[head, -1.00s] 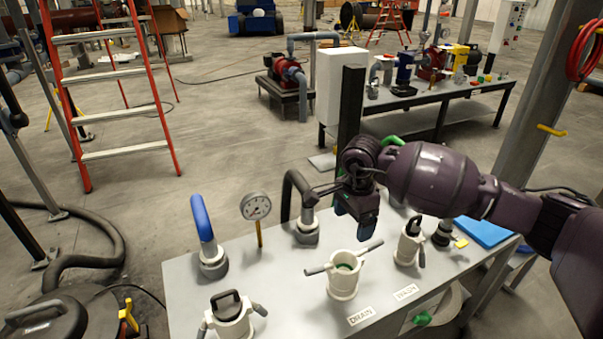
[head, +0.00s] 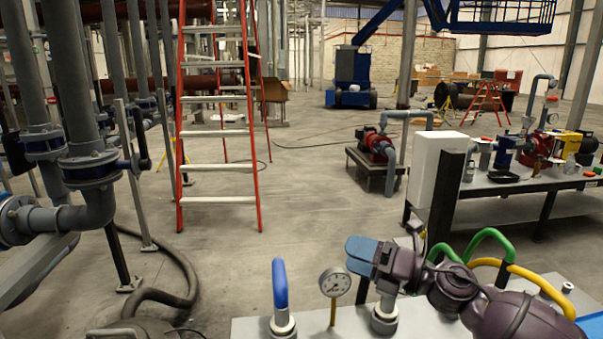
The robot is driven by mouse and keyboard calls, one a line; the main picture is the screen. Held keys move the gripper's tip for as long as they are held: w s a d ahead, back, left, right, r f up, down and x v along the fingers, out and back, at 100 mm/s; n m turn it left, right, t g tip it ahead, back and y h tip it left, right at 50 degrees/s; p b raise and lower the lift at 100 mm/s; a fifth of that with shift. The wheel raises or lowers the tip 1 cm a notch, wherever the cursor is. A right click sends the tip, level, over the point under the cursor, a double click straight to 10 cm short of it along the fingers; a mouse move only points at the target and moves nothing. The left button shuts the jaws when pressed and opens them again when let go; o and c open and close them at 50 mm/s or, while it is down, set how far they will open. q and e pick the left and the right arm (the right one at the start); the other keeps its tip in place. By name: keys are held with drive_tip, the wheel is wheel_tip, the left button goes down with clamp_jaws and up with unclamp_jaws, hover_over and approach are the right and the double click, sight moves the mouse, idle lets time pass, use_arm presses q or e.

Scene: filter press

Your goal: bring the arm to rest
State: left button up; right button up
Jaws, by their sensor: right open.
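My right arm comes in from the lower right in purple, with green and yellow hoses along it. Its right gripper (head: 361,254) has blue fingers pointing left, open, with nothing seen between them. It shows over the back edge of the grey bench (head: 254,330), right of the pressure gauge (head: 335,283). A pipe fitting (head: 384,316) stands below it in the picture. The blue-handled valve (head: 280,285) stands upright left of the gauge. The front of the bench is out of view. My left gripper is not in view.
A red ladder (head: 217,130) stands at the left, beside large grey pipes (head: 80,100). A dark hose (head: 185,270) lies on the floor. A white box (head: 436,170) and a side table (head: 530,183) with pump parts are at the right. The middle floor is clear.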

drive_tip(key=s+d+f+m+t+h, duration=0.35)
drive_tip(key=d+f+m+h, duration=0.45)
drive_tip(key=m, duration=0.7)
drive_tip(key=s+d+f+m+t+h, duration=0.2)
drive_tip(key=d+f+m+t+h, duration=0.3)
drive_tip(key=f+m, duration=0.75)
drive_tip(key=s+d+f+m+g+h, duration=0.2)
drive_tip(key=s+f+m, duration=0.2)
drive_tip(key=s+f, duration=0.3)
drive_tip(key=s+d+f+m+g+h, duration=0.2)
drive_tip(key=s+f+m, duration=0.3)
drive_tip(key=s, duration=1)
wheel_tip(320, 180, down, 4)
drive_tip(key=shift+s+d+r+g+h, duration=0.15)
drive_tip(key=shift+d+r+g+h, duration=0.2)
drive_tip(key=shift+g, duration=0.4)
